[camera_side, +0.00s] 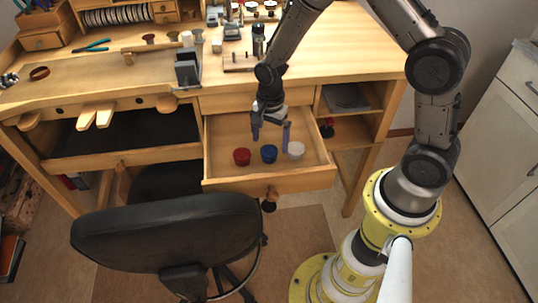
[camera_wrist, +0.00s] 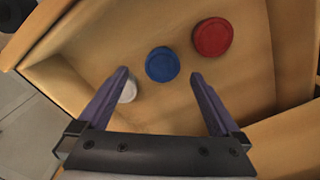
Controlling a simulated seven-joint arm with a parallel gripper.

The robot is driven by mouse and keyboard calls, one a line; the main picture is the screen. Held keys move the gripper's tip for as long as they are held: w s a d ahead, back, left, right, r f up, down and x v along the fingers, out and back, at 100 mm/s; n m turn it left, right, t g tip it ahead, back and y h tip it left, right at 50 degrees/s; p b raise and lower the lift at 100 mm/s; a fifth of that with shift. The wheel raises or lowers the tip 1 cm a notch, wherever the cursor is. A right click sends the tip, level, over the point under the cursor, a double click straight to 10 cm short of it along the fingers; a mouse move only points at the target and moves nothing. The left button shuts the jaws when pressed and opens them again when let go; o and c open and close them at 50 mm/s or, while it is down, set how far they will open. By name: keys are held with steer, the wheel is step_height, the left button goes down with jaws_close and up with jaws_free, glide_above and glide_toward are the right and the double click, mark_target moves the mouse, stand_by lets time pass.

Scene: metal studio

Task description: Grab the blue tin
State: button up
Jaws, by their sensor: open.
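The blue tin (camera_side: 269,154) stands in the open drawer (camera_side: 222,183), between a red tin (camera_side: 242,156) and a white tin (camera_side: 296,150). My gripper (camera_side: 270,135) is open and empty above the drawer, over the blue and white tins. In the wrist view the blue tin (camera_wrist: 162,64) is round and lies beyond the fingertips, roughly midway between them. There the red tin (camera_wrist: 213,37) is to its upper right. The white tin (camera_wrist: 128,91) is partly hidden behind the left finger. The fingers of my gripper (camera_wrist: 160,75) touch no tin that I can see.
The drawer walls enclose the tins, with bare floor around them. The workbench top (camera_side: 130,65) is above, with tools and small items. A dark chair (camera_side: 165,230) stands in front, left of the drawer. Open shelves (camera_side: 345,98) are right of it.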

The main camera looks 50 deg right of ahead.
mark_target(269, 150)
steer(key=f, duration=0.5)
steer(key=shift+w+d+f, duration=0.1)
steer(key=shift+w, duration=0.1)
steer(key=c, duration=1.4)
steer(key=shift+c, duration=0.2)
steer(key=shift+r, duration=0.2)
